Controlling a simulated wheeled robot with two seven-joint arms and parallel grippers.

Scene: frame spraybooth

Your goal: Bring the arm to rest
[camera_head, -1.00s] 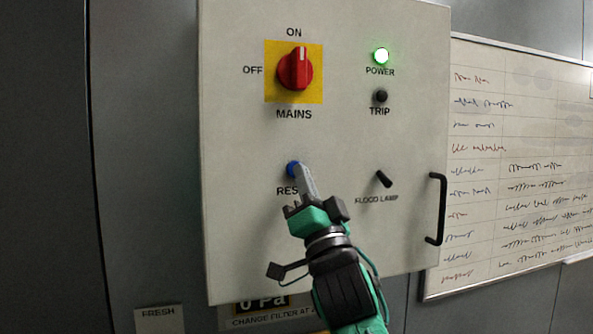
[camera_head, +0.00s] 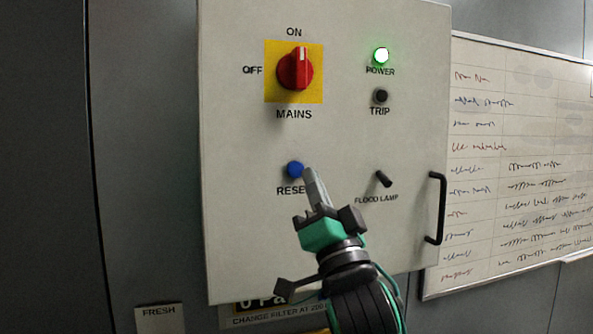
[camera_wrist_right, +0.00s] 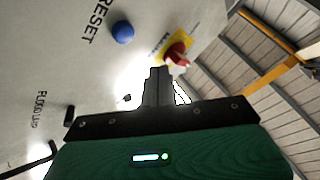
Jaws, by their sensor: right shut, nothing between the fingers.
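My right gripper (camera_head: 311,178) is shut and empty, pointing up in front of the control panel (camera_head: 230,130), just right of and below the blue RESET button (camera_head: 294,169). The button shows whole in the head view, and a gap shows between it and the fingers in the right wrist view (camera_wrist_right: 122,32). The fingers partly cover the RESET label. The red MAINS switch (camera_head: 295,69) has its handle upright, toward ON. The green POWER lamp (camera_head: 381,56) is lit and the TRIP lamp (camera_head: 381,96) is dark. My left gripper is not in view.
The black FLOOD LAMP toggle (camera_head: 384,179) is right of the gripper. A black door handle (camera_head: 436,208) stands out at the panel's right edge. A whiteboard (camera_head: 530,130) hangs to the right. A gauge label (camera_head: 270,312) is below the panel.

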